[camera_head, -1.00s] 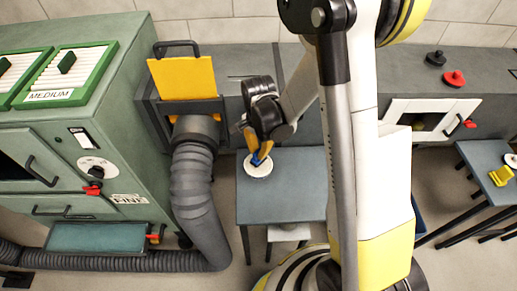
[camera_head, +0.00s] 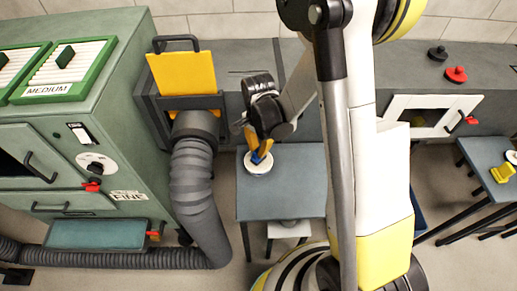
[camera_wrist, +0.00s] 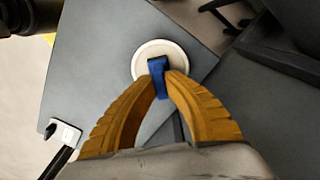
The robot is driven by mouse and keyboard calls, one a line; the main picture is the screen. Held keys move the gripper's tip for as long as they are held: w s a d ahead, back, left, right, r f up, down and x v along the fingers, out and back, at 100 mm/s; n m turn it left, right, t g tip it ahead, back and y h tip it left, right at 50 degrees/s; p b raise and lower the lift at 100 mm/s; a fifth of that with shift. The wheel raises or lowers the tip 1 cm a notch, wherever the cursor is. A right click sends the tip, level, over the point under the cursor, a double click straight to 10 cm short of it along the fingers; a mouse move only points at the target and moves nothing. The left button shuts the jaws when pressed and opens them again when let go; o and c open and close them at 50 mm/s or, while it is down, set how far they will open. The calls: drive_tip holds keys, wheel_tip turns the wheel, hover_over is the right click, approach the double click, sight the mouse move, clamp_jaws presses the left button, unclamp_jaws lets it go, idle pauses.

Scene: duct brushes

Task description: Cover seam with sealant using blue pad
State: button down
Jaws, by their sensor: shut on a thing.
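My gripper (camera_head: 261,153) points down at the small grey-blue table, its yellow fingers shut on the blue pad (camera_head: 262,158). In the wrist view the fingertips (camera_wrist: 160,80) pinch the upright blue part of the pad (camera_wrist: 158,70). It stands at the near side of a round white disc (camera_wrist: 160,57); the disc also shows in the head view (camera_head: 258,163) on the table. I cannot tell whether the pad touches the disc or is joined to it. No seam can be made out clearly, and the pad's underside is hidden.
The grey-blue table (camera_head: 282,197) is otherwise bare. A ribbed grey hose (camera_head: 198,190) and green cabinet (camera_head: 140,100) stand left. A grey duct (camera_head: 235,100) runs behind, with a yellow plate (camera_head: 183,75) and an open white-framed hatch (camera_head: 410,114). A yellow-handled item (camera_head: 502,173) lies right.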

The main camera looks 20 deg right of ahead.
sight(259, 149)
drive_tip(key=shift+f+b, duration=0.5)
drive_tip(key=shift+b, duration=0.1)
idle(1.1)
idle(0.5)
drive_tip(key=shift+r+p, duration=2.4)
drive_tip(key=shift+r, duration=1.15)
